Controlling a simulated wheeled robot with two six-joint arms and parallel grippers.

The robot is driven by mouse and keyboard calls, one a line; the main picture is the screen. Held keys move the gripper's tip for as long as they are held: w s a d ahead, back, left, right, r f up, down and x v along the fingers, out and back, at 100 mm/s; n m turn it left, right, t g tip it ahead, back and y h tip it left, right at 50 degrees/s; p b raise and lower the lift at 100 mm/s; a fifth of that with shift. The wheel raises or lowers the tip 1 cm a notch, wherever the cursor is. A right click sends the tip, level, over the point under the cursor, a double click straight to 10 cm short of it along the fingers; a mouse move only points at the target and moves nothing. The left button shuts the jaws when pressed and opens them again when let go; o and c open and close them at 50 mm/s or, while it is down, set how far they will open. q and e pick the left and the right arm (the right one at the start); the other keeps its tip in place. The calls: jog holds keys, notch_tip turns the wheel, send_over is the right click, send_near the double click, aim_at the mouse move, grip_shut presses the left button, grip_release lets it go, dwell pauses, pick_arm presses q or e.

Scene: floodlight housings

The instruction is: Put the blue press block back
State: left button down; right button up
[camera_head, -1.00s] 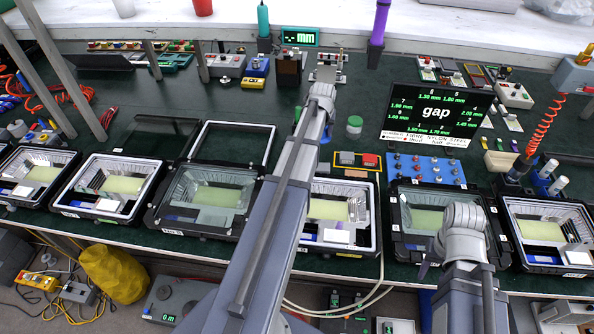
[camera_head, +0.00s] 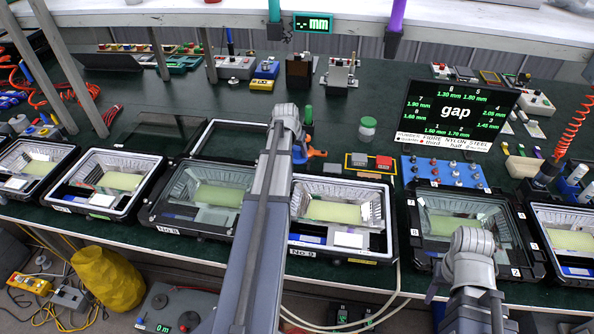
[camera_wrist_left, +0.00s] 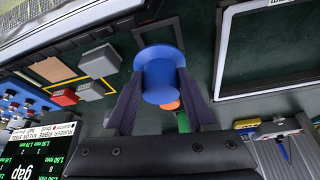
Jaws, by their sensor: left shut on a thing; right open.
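The blue press block (camera_wrist_left: 160,78), a short round blue piece, is between the two dark fingers of my left gripper (camera_wrist_left: 160,92) in the left wrist view. The gripper is shut on it, above the dark green bench top. In the head view my left wrist (camera_head: 285,118) is over the bench behind the middle housings, and its arm hides most of the gripper and block. My right arm's end (camera_head: 468,245) is over a housing at the right; its gripper is open, mostly hidden by the wrist.
Open floodlight housings (camera_head: 341,211) line the front edge. Behind are a glass-less frame (camera_head: 232,126), a green-lidded jar (camera_head: 367,126), a small tray with red and grey blocks (camera_head: 370,162), a blue knob board (camera_head: 445,172) and the gap screen (camera_head: 458,113). Instruments stand along the back.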

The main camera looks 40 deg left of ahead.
aim_at(296, 160)
pick_arm(q)
jog(key=shift+f+b, duration=2.45)
jog(key=shift+f, duration=0.6)
jog(key=shift+r, duration=0.15)
jog(key=shift+c, duration=1.3)
grip_release()
jog(key=shift+r, duration=0.1)
jog(key=p+v, duration=1.1)
jog(key=v, duration=0.1)
